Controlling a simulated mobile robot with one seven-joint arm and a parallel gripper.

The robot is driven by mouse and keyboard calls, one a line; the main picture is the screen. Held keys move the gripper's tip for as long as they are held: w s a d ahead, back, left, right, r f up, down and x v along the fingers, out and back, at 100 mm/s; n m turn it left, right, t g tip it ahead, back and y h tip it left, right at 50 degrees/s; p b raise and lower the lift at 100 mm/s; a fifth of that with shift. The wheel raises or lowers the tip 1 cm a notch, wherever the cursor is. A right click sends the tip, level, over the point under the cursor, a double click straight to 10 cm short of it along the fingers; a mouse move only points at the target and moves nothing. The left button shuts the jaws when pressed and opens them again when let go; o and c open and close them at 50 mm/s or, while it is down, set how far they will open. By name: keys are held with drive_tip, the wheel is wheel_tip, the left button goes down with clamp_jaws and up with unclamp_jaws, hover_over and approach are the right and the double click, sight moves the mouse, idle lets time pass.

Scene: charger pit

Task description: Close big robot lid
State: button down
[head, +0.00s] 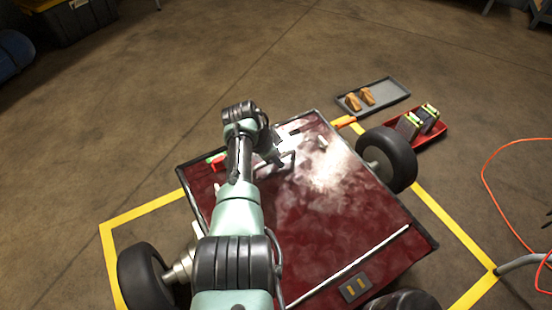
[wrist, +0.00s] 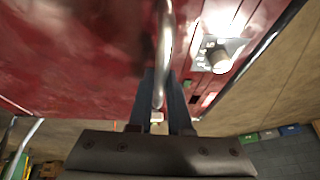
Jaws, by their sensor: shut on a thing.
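The big robot's lid (head: 335,215) is a scuffed, shiny dark red panel with dark edges, spread over the body between the wheels. From above it looks flat or nearly so; I cannot tell whether a gap is under it. It fills the upper left of the wrist view (wrist: 75,60).
Black wheels (head: 387,158) (head: 146,277) flank the big robot, inside a yellow floor outline (head: 150,207). A grey tray (head: 385,88) with orange-brown pieces and a red tray (head: 425,138) with battery-like blocks lie to the right. An orange cable (head: 484,175) lies further right.

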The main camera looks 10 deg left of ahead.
drive_tip(key=shift+f, duration=0.35)
drive_tip(key=c, duration=0.8)
unclamp_jaws()
drive_tip(key=shift+c, duration=0.2)
drive_tip(key=shift+r, duration=0.15)
drive_tip(key=shift+a+r+p, duration=0.1)
drive_tip(key=shift+r+p, duration=0.15)
drive_tip(key=shift+p, duration=0.15)
drive_tip(key=p+v, duration=0.9)
drive_tip(key=v, duration=0.3)
drive_tip(key=shift+s, duration=0.15)
